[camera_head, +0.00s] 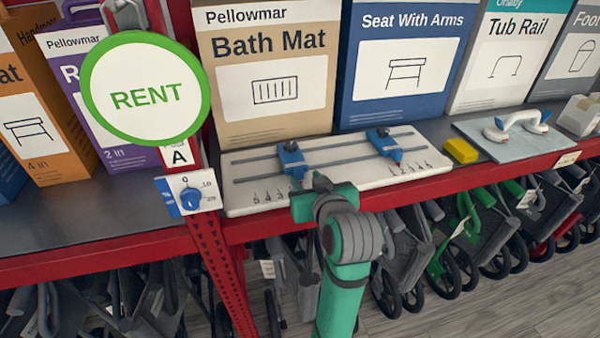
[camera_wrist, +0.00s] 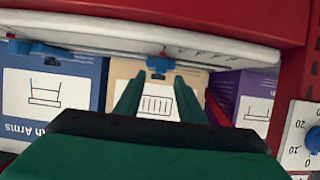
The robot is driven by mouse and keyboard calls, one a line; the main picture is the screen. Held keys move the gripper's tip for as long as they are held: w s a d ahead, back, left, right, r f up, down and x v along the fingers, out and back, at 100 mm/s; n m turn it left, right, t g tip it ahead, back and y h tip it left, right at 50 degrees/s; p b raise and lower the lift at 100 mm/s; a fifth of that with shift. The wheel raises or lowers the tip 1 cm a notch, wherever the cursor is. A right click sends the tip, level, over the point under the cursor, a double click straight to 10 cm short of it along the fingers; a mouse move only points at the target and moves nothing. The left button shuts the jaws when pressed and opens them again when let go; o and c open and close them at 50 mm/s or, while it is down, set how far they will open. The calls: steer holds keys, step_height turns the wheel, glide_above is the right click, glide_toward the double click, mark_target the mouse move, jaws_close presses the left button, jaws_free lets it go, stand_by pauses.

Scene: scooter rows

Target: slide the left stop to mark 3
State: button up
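The white board (camera_head: 340,176) on the shelf carries two grey rails and two blue stops. The left stop (camera_head: 291,160) sits right of the visible left-hand marks 5, 4 and 3; the gripper hides marks under it. The right stop (camera_head: 384,144) is near the 1 end of the right-hand scale. My green gripper (camera_head: 312,196) is at the board's front edge, just in front of the left stop. In the wrist view, picture upside down, my gripper (camera_wrist: 158,76) has its fingers apart, with the left stop (camera_wrist: 160,64) beyond and between the tips. Contact cannot be told.
Boxes, including the Bath Mat box (camera_head: 265,75), stand behind the board. A dial panel (camera_head: 190,194) and the RENT sign (camera_head: 146,88) are on the left post. A yellow block (camera_head: 461,150) and a handled rail (camera_head: 516,125) lie to the right.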

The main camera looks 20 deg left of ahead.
mark_target(300, 173)
steer(key=x, duration=0.4)
steer(key=shift+w+a+f, duration=0.15)
steer(key=shift+w+a, duration=0.05)
steer(key=shift+w, duration=0.1)
steer(key=shift+w+a+f, duration=0.15)
steer(key=shift+w+a, duration=0.15)
steer(key=shift+a, duration=0.05)
jaws_close()
